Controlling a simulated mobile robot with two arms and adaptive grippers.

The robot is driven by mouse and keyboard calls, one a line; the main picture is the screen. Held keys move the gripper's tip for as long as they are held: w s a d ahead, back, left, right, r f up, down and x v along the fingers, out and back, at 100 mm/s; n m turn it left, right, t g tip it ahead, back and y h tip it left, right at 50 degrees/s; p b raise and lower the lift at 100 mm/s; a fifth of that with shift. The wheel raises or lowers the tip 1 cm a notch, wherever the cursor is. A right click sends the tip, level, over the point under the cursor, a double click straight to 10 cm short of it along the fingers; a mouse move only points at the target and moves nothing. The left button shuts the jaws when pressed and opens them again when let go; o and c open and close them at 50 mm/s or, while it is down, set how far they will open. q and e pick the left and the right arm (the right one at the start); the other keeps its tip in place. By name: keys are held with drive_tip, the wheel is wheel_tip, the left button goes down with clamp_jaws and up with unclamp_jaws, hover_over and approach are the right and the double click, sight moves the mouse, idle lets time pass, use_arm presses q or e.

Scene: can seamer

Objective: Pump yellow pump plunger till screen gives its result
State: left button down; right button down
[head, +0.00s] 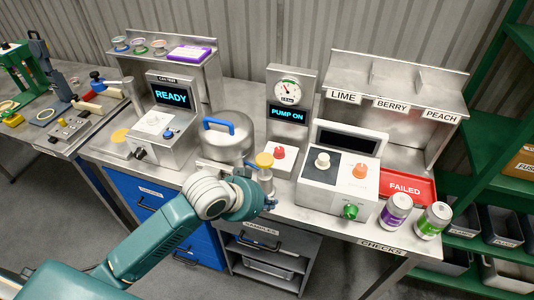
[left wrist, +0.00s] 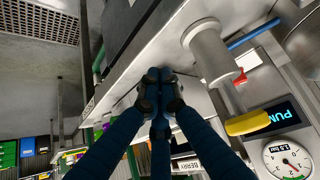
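The yellow pump plunger (head: 264,160) stands at the front of the bench, just right of the silver chamber with a blue handle (head: 228,137). In the left wrist view the yellow plunger (left wrist: 247,123) is to the right, apart from my fingers. My left gripper (head: 270,199) is just below and in front of the plunger in the head view. In the left wrist view its fingertips (left wrist: 159,76) are together with nothing visible between them. The screen (head: 288,115) under the gauge (head: 287,90) reads PUMP ON. My right gripper is not in view.
A red button box (head: 280,157) is right of the plunger. A tester with knobs (head: 341,182) and two cans, one purple (head: 396,209) and one green (head: 433,219), stand further right. A READY screen (head: 171,96) is at left. A red FAILED tray (head: 406,187) lies behind the cans.

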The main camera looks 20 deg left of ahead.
use_arm(q)
drive_tip(key=shift+m+t+h, duration=0.4)
drive_tip(key=shift+m, duration=0.2)
drive_tip(key=w+r, duration=0.1)
drive_tip(key=r, duration=0.2)
drive_tip(key=w+r, duration=0.2)
drive_tip(key=r, duration=0.2)
drive_tip(key=w+r, duration=0.2)
drive_tip(key=r, duration=0.1)
drive_tip(key=shift+w+a+r+p, duration=0.25)
drive_tip(key=shift+a+p, duration=0.1)
drive_tip(key=shift+a, duration=0.05)
drive_tip(key=w+a+r, duration=0.2)
drive_tip(key=a+r, duration=0.2)
drive_tip(key=r, duration=0.6)
drive_tip(key=shift+w+r, duration=0.2)
drive_tip(key=shift+w, duration=0.05)
drive_tip(key=shift+d, duration=0.1)
drive_tip(key=b, duration=0.8)
hover_over(262, 159)
wheel_tip(262, 159, down, 7)
drive_tip(key=shift+s+f, duration=0.1)
drive_tip(key=shift+f, duration=0.8)
drive_tip(key=shift+f, duration=0.15)
